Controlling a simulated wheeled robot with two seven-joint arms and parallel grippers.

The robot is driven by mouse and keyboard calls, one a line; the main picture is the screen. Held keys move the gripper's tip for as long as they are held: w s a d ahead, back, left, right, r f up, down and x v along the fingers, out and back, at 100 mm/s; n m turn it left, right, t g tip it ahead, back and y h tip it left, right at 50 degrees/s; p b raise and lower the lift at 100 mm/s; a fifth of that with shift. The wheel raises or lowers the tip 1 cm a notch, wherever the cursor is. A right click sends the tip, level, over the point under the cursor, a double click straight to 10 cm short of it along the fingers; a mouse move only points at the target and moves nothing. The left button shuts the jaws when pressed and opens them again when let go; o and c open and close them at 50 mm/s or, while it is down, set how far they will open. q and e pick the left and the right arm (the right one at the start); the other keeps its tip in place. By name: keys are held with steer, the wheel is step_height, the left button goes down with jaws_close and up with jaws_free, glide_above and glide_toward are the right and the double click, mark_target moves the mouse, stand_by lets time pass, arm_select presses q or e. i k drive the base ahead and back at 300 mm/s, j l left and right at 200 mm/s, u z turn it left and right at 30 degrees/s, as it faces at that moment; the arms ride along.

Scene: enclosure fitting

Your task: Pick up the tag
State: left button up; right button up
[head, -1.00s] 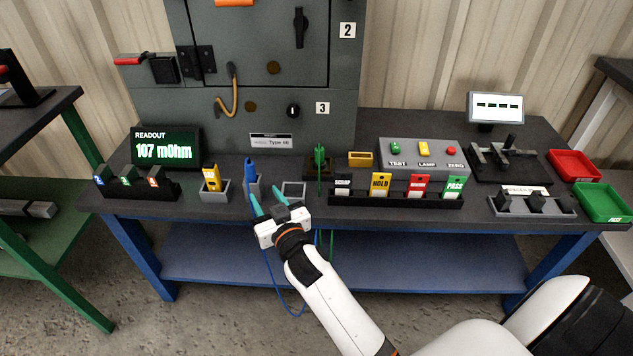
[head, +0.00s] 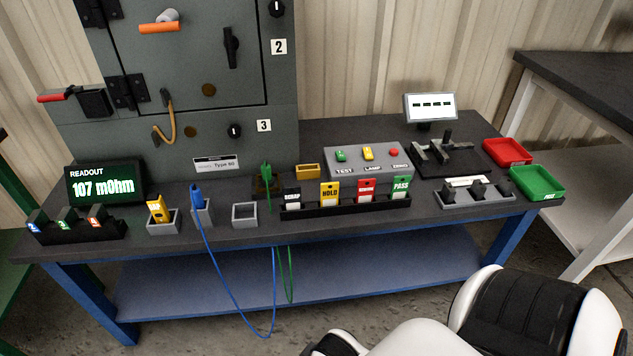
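Several tags stand in a black rack on the bench: a white SCRAP tag (head: 292,198), a yellow HOLD tag (head: 330,193), a red tag (head: 365,190) and a green PASS tag (head: 401,187). The task does not say which tag is meant. All stand upright in the rack (head: 345,209). Neither gripper shows in the head view now. Only white and black parts of my own arm show at the lower right, well in front of the bench.
Behind the rack is a grey button box (head: 368,160). Left of it are an empty grey holder (head: 245,214), a blue probe (head: 196,197) with a hanging cable, and a yellow device (head: 157,208). Red (head: 507,152) and green (head: 537,183) trays sit at the right end.

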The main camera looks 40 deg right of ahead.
mark_target(291, 195)
steer(key=z, duration=1.5)
